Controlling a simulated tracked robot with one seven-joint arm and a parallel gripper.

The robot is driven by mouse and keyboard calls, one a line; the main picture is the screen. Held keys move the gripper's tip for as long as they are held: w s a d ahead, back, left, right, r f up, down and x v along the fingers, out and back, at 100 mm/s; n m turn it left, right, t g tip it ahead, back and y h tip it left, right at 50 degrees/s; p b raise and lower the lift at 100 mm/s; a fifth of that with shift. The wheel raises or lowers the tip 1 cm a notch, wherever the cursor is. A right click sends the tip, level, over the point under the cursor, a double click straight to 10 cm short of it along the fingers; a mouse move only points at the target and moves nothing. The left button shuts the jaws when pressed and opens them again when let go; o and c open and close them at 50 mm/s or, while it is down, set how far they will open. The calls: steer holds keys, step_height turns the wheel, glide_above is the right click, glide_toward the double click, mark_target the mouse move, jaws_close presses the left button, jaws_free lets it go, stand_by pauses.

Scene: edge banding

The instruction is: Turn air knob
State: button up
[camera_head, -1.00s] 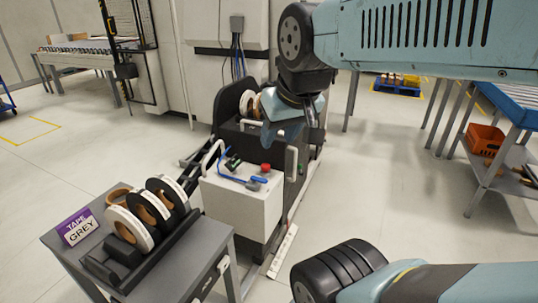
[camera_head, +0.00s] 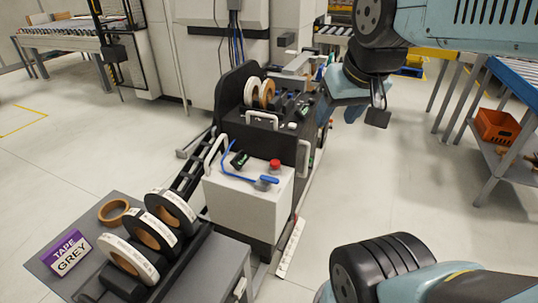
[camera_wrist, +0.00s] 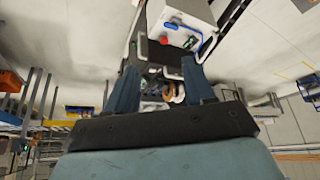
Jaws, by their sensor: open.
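A white box (camera_head: 248,200) stands at the front of the edge banding machine. On its top are a red knob (camera_head: 275,163), a blue hose and a small blue handle (camera_head: 268,180), which may be the air knob. In the wrist view the box's top (camera_wrist: 180,22) shows upside down beyond the fingers, with the red knob (camera_wrist: 163,40). My gripper (camera_wrist: 160,85) is open and empty, its two dark blue fingers apart. In the head view my gripper (camera_head: 354,112) hangs right of the machine, clear of the box; its fingertips are hard to make out.
A grey table (camera_head: 215,260) at front left carries tape rolls (camera_head: 170,212), a brown tape ring (camera_head: 113,211) and a purple label sign (camera_head: 66,252). The machine's black body and white handles (camera_head: 262,118) rise behind the box. Floor right of the machine is free.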

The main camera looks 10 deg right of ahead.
steer(key=shift+o, duration=0.7)
steer(key=shift+w+r, duration=0.1)
steer(key=shift+w, duration=0.25)
steer(key=shift+o, duration=1.1)
steer(key=w, duration=0.1)
steer(key=w+d+m, duration=0.1)
steer(key=w, duration=0.1)
steer(key=shift+w+d+r+g+y, duration=0.1)
steer(key=shift+w+r+g+y, duration=0.1)
steer(key=shift+w+g+y, duration=0.1)
steer(key=m+g, duration=0.5)
steer(key=m, duration=0.7)
glide_above(275, 161)
step_height(275, 161, down, 36)
step_height(275, 161, down, 13)
steer(key=shift+s+f, duration=0.1)
steer(key=shift+f, duration=0.1)
steer(key=shift+c, duration=0.3)
